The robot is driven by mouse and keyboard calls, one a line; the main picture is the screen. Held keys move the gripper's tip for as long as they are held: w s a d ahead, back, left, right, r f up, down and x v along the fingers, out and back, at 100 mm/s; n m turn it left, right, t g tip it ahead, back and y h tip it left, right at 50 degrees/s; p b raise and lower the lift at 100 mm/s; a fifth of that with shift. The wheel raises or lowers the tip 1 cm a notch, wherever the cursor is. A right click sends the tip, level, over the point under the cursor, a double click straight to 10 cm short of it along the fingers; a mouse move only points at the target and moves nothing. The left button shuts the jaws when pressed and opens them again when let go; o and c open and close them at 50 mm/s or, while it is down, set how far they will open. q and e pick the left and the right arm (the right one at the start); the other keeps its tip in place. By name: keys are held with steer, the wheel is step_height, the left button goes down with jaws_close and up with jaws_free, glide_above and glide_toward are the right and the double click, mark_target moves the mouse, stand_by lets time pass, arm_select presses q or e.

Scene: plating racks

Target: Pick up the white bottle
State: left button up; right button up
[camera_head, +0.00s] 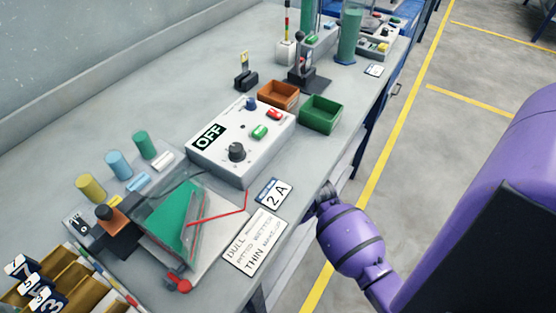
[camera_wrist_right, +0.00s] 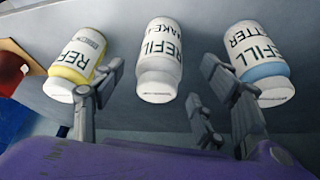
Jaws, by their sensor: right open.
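The white bottle (camera_wrist_right: 160,62), with a label reading REFILL and MAKE, stands in the middle of the right wrist view. My right gripper (camera_wrist_right: 163,78) is open, with its fingers to the left and right of this bottle in the picture. I cannot tell whether they touch it. A yellow-banded bottle (camera_wrist_right: 77,64) stands to the left and a blue-banded bottle (camera_wrist_right: 259,65) to the right. None of these bottles shows in the head view, where my right arm reaches down beside the bench edge and its fingers are hidden. My left gripper is not in view.
The bench (camera_head: 130,95) carries a control box (camera_head: 215,160) marked OFF, an orange bin (camera_head: 279,93), a green bin (camera_head: 321,114) and a glass-covered tray. The bench's right edge is close to my right arm. A red object (camera_wrist_right: 12,72) is at the wrist view's left.

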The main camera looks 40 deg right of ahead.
steer(key=x, duration=0.2)
steer(key=b+x, duration=0.1)
steer(key=x, duration=0.3)
steer(key=shift+s+f+b, duration=0.25)
steer(key=shift+f+b, duration=0.05)
steer(key=shift+w+f, duration=0.25)
steer(key=shift+f, duration=0.2)
steer(key=c, duration=1.5)
steer(key=shift+d+r, duration=0.1)
steer(key=shift+r, duration=0.05)
